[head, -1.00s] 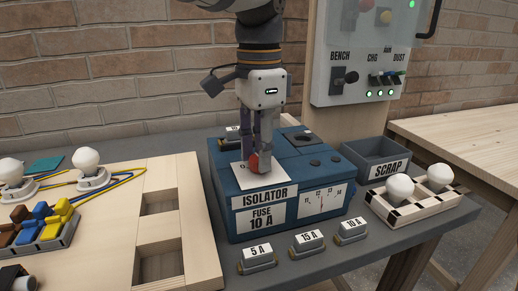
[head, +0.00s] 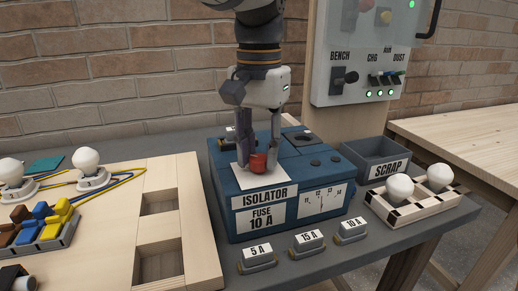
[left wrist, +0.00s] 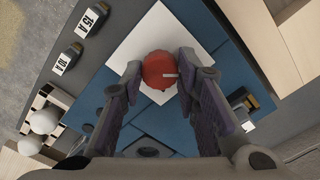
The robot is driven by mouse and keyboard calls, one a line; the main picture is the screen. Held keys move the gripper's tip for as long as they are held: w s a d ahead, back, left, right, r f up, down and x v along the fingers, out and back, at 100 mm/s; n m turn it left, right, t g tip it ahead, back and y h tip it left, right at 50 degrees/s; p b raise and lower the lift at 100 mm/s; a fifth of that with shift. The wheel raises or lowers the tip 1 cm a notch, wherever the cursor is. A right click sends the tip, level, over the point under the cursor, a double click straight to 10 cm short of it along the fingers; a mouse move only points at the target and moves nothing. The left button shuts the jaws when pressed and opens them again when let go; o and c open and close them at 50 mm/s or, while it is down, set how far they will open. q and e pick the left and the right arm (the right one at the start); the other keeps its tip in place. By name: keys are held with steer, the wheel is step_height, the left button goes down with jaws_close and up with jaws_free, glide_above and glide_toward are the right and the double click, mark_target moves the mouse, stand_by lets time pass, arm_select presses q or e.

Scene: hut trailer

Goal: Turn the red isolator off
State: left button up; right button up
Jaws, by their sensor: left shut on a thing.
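The red isolator knob (head: 258,163) stands on a white plate (head: 262,181) on top of the blue isolator box (head: 290,182), whose front label reads ISOLATOR, FUSE 10 A. My left gripper (head: 258,160) points down from above and is shut on the red knob, a finger on either side. In the left wrist view the round red knob (left wrist: 160,70) sits between the fingertips, with a pale mark on its right part. The lettering on the white plate is hidden by the gripper. My right gripper is not in view.
Fuses marked 5 A (head: 258,257), 15 A (head: 309,242) and 10 A (head: 351,230) lie in front of the box. A SCRAP bin (head: 385,165) and a bulb holder (head: 424,200) stand right. A wooden board (head: 115,225) lies left; a switch panel (head: 365,60) rises behind.

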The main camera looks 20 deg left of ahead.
mark_target(259, 157)
arm_select(q)
steer(key=shift+f, duration=0.1)
stand_by(0.4)
steer(key=o, duration=1.2)
steer(key=shift+c, duration=0.2)
step_height(259, 157, up, 12)
